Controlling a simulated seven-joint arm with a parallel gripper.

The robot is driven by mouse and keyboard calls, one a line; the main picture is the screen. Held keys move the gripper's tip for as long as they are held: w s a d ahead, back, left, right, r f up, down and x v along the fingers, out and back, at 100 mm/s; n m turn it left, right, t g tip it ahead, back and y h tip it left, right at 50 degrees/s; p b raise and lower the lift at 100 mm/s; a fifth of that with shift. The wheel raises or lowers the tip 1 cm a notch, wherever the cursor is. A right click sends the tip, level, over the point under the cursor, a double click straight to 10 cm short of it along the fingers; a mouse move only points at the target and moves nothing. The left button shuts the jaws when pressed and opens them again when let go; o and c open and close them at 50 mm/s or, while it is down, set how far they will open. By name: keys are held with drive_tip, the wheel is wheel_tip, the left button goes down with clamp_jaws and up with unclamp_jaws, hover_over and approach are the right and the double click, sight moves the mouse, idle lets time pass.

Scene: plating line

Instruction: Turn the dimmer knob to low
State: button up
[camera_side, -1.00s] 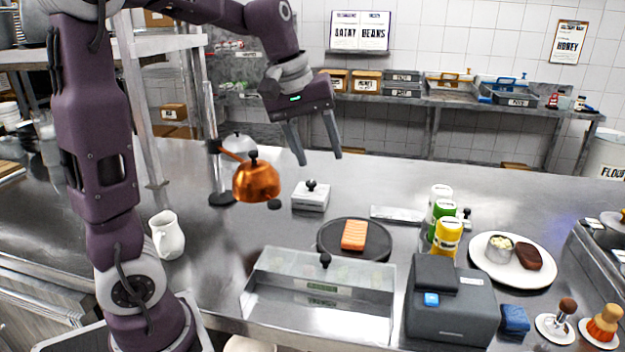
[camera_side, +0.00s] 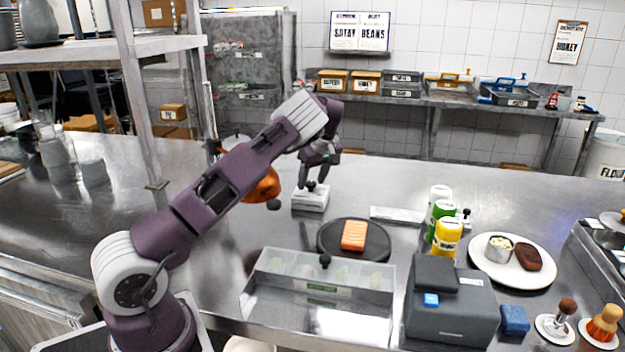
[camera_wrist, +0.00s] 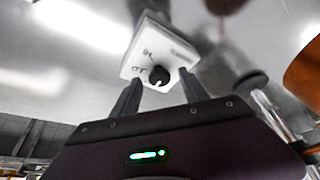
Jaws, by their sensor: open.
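The dimmer is a small white box (camera_side: 310,202) on the steel counter, left of the middle in the side view. Its black knob (camera_side: 310,186) sits on top. In the wrist view the box (camera_wrist: 150,45) lies just beyond my fingers, with marks on its face that are too blurred to read surely. The knob (camera_wrist: 159,76) there carries a white pointer mark. My gripper (camera_side: 314,184) is open and points down at the dimmer, with its fingers close to the knob. In the wrist view the knob appears between the two fingertips. I cannot tell whether they touch it.
A dark round plate (camera_side: 380,248) with a salmon piece (camera_side: 353,236) is at the front right. A clear-lidded bin (camera_side: 320,310) stands in front. Counter space behind the dimmer is clear.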

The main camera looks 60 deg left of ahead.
clamp_jaws()
drive_tip(key=shift+m, duration=0.3)
drive_tip(key=m, duration=0.1)
drive_tip(key=m+t, duration=0.1)
drive_tip(key=m, duration=0.1)
drive_tip(key=m+t, duration=0.1)
drive_tip(key=m, duration=0.1)
drive_tip(key=shift+s+a+h, duration=0.1)
drive_tip(key=shift+s+h, duration=0.15)
drive_tip(key=shift+h, duration=0.15)
drive_tip(key=m+t, duration=0.1)
drive_tip(key=m, duration=0.2)
drive_tip(key=m+t+h, duration=0.1)
drive_tip(key=m, duration=0.2)
drive_tip(key=shift+s+a, duration=0.1)
drive_tip(key=shift+a, duration=0.05)
drive_tip(key=shift+h, duration=0.3)
unclamp_jaws()
